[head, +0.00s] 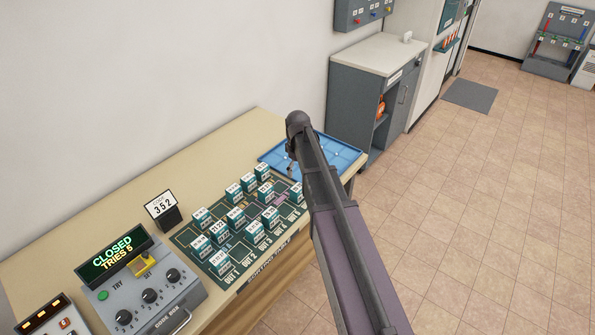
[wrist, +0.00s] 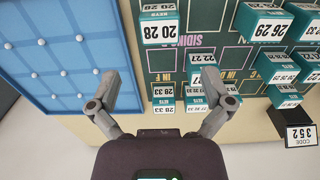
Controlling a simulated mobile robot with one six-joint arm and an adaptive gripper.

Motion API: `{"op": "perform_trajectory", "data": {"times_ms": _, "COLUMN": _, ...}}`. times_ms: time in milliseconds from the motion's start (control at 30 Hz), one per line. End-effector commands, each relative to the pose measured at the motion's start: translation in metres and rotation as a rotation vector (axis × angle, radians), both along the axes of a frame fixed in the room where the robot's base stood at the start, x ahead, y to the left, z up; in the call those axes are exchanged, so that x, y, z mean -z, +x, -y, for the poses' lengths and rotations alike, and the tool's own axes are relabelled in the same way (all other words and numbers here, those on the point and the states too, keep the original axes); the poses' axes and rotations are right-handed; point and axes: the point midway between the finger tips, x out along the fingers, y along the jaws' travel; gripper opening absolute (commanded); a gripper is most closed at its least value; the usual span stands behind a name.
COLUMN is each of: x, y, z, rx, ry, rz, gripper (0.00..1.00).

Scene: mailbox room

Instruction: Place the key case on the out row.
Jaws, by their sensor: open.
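Several teal key cases with white number labels stand on a dark green sorting board (head: 207,240). One is at the front left (head: 221,262); in the wrist view another reads 20 28 (wrist: 160,30). I cannot tell which case the task means. The out row (head: 248,254), labelled OUT 1 onward, runs along the board's front edge. My gripper (wrist: 160,80) is open, with its fingers spread above the board. A case labelled 28 33 (wrist: 163,91) appears between the fingers, apart from both.
A blue dimpled tray (head: 340,157) lies right of the board; it is at left in the wrist view (wrist: 60,40). A grey code box (head: 140,290) reads CLOSED, TRIES 5. A card (head: 160,204) reads CODE 352. A grey cabinet (head: 355,105) stands beyond the table.

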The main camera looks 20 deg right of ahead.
Motion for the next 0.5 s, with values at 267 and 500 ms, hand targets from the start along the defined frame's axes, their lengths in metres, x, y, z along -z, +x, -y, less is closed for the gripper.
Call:
{"op": "perform_trajectory", "data": {"times_ms": 267, "x": 0.000, "y": -0.033, "z": -0.009, "rx": 0.076, "ry": 0.000, "rz": 0.000, "gripper": 1.00}}
{"op": "perform_trajectory", "data": {"times_ms": 500, "x": 0.000, "y": -0.114, "z": -0.030, "rx": 0.291, "ry": -0.001, "rz": -0.001, "gripper": 1.00}}
